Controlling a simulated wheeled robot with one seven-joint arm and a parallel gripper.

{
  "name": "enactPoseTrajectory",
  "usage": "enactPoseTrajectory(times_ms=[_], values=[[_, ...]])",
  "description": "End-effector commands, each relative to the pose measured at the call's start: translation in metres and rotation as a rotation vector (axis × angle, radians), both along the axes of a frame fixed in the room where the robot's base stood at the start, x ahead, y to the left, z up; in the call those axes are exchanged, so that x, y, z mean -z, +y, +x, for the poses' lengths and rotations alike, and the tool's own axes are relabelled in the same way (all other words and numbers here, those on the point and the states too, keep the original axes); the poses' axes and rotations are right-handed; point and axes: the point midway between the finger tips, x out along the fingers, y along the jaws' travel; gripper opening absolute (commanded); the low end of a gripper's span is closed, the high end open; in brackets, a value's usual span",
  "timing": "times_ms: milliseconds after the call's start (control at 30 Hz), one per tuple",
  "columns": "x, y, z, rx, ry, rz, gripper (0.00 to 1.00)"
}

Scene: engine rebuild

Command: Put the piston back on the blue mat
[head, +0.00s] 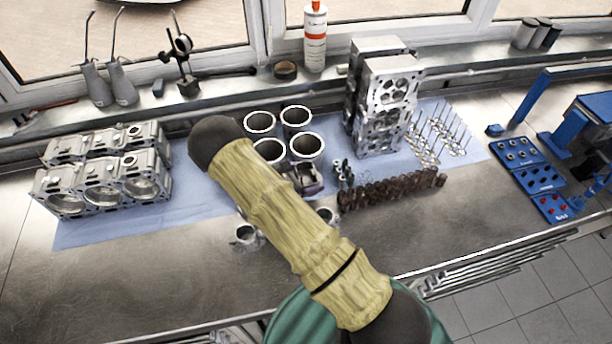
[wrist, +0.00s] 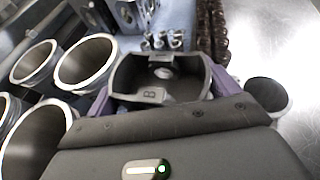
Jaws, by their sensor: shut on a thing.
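The piston (wrist: 160,78) is a grey metal cup, its hollow inside with a letter B facing the wrist camera. My gripper (wrist: 162,92) is shut on it, with a purple finger on each side. In the head view the piston (head: 304,178) shows just right of my arm, in front of the cylinder liners; most of my gripper is hidden behind the arm. The blue mat (head: 100,232) lies along the bench under the engine parts. The piston appears near the mat's front edge; I cannot tell its height above it.
Several cylinder liners (head: 297,118) stand behind the piston. Small parts (head: 343,172) and a dark row of springs (head: 390,190) lie to its right. Metal cups (head: 246,236) stand on bare bench in front. Engine blocks (head: 103,170) are left; cylinder heads (head: 388,100) are behind right.

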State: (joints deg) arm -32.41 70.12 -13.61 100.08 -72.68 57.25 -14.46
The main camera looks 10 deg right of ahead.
Motion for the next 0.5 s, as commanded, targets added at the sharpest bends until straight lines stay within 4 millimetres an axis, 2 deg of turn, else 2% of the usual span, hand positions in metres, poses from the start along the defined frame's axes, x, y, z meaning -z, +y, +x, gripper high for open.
enactPoseTrajectory(times_ms=[500], values=[[0.048,0.0,0.001,-0.001,-0.001,-0.002,0.46]])
